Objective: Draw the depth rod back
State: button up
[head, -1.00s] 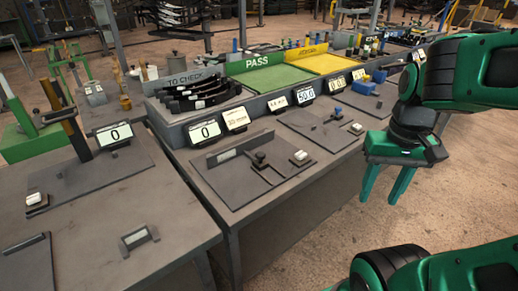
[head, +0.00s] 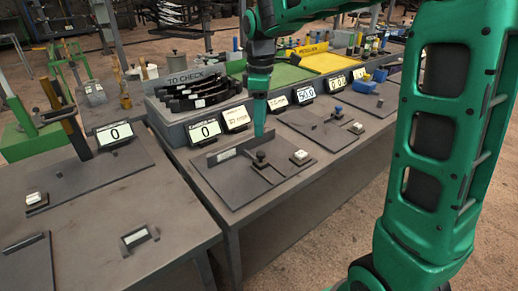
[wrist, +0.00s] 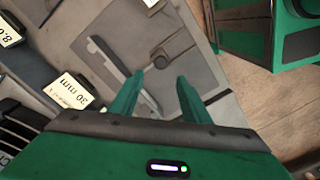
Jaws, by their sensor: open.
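A dark knob (head: 261,157) on a thin bar, which looks like the depth rod, stands on a flat grey fixture plate (head: 235,190) on the middle bench. Beside it is a low upright wall (head: 228,150) with a pale label. My gripper (head: 260,134) points down above the rear of this plate, behind the knob; only one finger shows clearly from the head. In the wrist view my gripper (wrist: 162,76) is open and empty, and a dark knob (wrist: 160,60) shows just beyond and between the fingertips, apart from them.
A white push button (head: 300,157) sits on the plate's right. Displays, one reading 0 (head: 206,131), line the raised ledge behind. A rack of black parts (head: 200,95) and green and yellow trays stand further back. A separate bench (head: 90,225) is at left.

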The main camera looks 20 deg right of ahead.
aim_at(261, 153)
notch_tip(261, 153, down, 10)
jog(key=shift+d+r, duration=0.1)
dwell(0.4)
grip_shut()
